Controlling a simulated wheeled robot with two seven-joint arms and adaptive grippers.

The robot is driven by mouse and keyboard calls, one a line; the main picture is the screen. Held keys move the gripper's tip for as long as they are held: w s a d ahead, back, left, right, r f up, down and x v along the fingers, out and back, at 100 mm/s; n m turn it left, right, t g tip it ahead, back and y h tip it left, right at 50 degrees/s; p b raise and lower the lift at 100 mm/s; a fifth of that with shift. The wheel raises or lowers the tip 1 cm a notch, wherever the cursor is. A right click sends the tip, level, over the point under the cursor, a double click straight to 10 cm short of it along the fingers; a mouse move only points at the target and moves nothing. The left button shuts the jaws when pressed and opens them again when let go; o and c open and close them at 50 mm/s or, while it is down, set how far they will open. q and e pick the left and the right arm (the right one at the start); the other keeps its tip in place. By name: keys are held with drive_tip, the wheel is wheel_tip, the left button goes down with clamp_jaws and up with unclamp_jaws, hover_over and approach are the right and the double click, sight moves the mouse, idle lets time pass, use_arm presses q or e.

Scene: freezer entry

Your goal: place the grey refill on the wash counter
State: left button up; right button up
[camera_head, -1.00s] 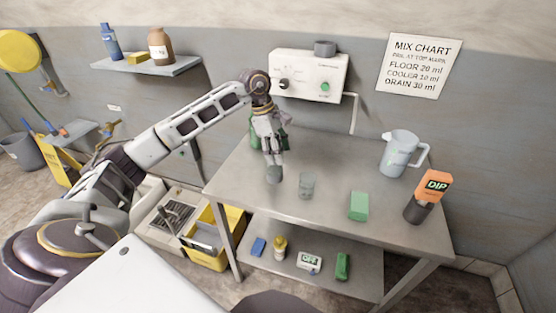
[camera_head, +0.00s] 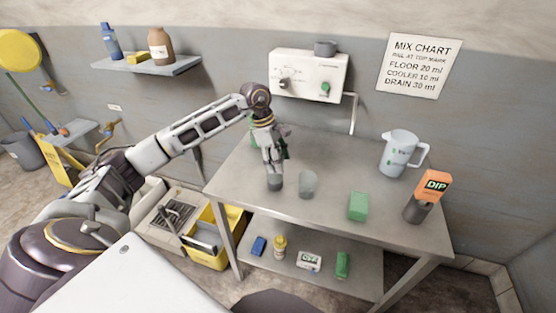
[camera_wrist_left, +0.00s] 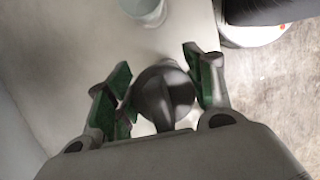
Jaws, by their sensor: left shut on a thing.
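The grey refill (camera_head: 275,184) is a small grey cylinder at the front left part of the steel wash counter (camera_head: 325,160). My left gripper (camera_head: 273,170) points down from above and is shut on the refill. In the left wrist view the refill's dark rounded top (camera_wrist_left: 163,95) sits between the green-padded fingers (camera_wrist_left: 158,68). The refill is at or just above the counter top; I cannot tell whether it touches. My right gripper is not in view.
A clear cup (camera_head: 308,185) stands close to the refill's right. A green block (camera_head: 357,206), an orange DIP bottle (camera_head: 432,189) and a jug (camera_head: 398,153) stand further right. A dispenser (camera_head: 309,75) hangs behind.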

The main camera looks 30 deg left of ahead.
use_arm(q)
drive_tip(key=o, duration=1.1)
drive_tip(key=shift+f, duration=0.1)
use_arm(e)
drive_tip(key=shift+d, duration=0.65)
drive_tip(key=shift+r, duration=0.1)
use_arm(q)
drive_tip(key=shift+v, duration=0.75)
drive_tip(key=b+v, duration=0.1)
drive_tip(key=v, duration=0.8)
drive_tip(key=shift+v, duration=0.85)
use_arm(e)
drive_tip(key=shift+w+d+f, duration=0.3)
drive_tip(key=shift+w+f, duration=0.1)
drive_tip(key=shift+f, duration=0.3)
